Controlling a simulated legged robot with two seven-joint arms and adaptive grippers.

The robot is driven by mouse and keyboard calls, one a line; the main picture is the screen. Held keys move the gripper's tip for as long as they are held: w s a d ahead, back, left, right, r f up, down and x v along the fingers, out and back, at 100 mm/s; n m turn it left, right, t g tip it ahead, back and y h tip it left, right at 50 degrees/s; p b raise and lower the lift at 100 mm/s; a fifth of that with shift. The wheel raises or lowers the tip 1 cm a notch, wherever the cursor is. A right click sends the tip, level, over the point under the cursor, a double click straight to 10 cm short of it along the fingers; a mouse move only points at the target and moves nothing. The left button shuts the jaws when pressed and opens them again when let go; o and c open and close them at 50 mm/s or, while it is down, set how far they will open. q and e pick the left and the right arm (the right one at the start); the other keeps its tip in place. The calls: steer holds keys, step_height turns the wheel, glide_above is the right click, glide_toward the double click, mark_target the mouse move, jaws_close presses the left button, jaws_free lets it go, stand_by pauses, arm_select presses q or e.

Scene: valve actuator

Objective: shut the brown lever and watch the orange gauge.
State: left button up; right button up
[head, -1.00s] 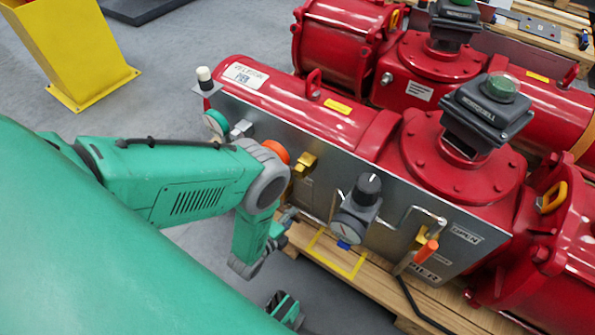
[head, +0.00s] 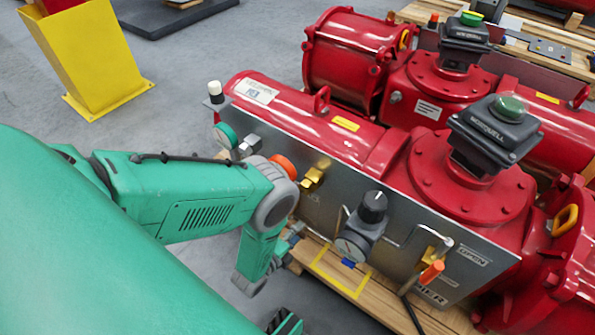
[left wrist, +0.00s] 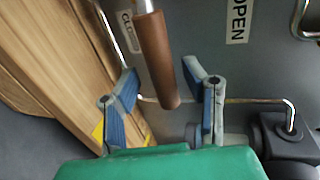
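The brown lever (left wrist: 156,60) shows in the left wrist view, pointing down the picture from a metal stem. It lies between the two blue-padded fingers of my left gripper (left wrist: 160,78), which is open, with gaps visible on both sides. The panel has an OPEN label (left wrist: 237,20) on the right and a partly covered label to the left of the stem. In the head view my left gripper (head: 292,237) is small beside the panel's lower edge, and the lever is hidden by my arm. The orange gauge (head: 284,166) shows only its orange rim above my elbow. My right gripper is not in view.
The grey panel (head: 320,205) fronts the red actuator (head: 300,112) on a wooden pallet (head: 378,305). Thin metal pipes run near my fingers. A yellow stand (head: 95,60) is at the far left.

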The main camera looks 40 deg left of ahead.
arm_select(q)
steer(key=v, duration=1.2)
steer(key=shift+d, duration=0.1)
steer(key=shift+w, duration=0.1)
steer(key=s+r+n+g, duration=0.5)
steer(key=r+n+g, duration=0.2)
steer(key=n, duration=0.2)
steer(key=s+r+n+g, duration=0.5)
steer(key=r+n+g, duration=0.2)
steer(key=r+n, duration=0.15)
step_height(320, 180, up, 14)
steer(key=p, duration=1.5)
steer(key=shift+s+r+y, duration=0.2)
steer(key=shift+y, duration=0.1)
steer(key=shift+d+f+n, duration=0.1)
steer(key=shift+f+n, duration=0.05)
steer(key=shift+n, duration=0.1)
